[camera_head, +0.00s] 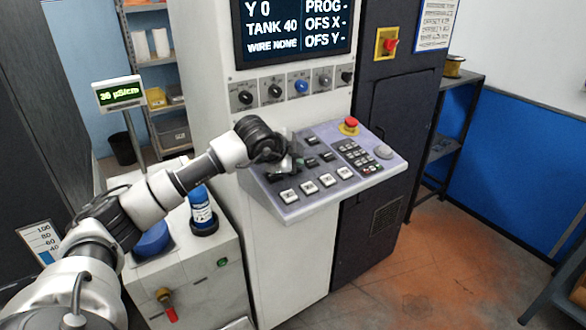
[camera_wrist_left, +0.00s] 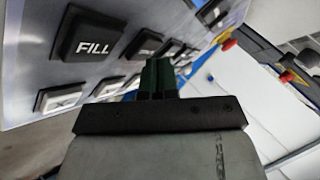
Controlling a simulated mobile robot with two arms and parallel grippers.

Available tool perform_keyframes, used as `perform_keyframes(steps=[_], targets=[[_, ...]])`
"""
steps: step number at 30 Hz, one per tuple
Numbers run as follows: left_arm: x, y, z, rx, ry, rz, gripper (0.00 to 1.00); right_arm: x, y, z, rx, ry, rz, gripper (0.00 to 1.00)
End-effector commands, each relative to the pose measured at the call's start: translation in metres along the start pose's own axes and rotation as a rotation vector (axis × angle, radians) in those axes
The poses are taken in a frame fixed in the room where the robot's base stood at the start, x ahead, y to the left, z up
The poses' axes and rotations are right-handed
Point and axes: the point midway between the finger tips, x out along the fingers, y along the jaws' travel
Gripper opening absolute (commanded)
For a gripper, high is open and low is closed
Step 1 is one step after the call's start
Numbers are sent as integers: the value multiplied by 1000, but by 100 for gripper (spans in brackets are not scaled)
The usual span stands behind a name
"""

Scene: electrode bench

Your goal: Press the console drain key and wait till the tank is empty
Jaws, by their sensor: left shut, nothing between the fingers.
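The control console (camera_head: 310,203) slopes out from the machine's front, with rows of dark and white keys. My left gripper (camera_head: 292,163) is shut and empty, over the left part of the key panel. In the left wrist view its closed fingers (camera_wrist_left: 158,75) point toward a row of dark keys beyond the FILL key (camera_wrist_left: 92,40). I cannot read the label of the key at the fingertips, nor tell whether they touch it. The screen (camera_head: 290,28) reads TANK 40. The tank gauge (camera_head: 40,243) at the left shows blue up to about 40. My right gripper is out of view.
A red emergency button (camera_head: 349,125) stands at the console's back edge. Several knobs (camera_head: 302,86) sit above the console. A meter (camera_head: 118,94) reads about 36 µS/cm. The floor at right is clear.

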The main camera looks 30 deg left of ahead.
Motion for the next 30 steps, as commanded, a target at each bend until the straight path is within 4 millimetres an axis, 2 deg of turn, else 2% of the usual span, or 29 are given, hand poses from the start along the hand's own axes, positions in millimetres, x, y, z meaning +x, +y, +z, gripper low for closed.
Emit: perform_keyframes(steps=[30], targets=[[3, 3, 2, 0, -1, 2, 0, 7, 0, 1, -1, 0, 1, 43]])
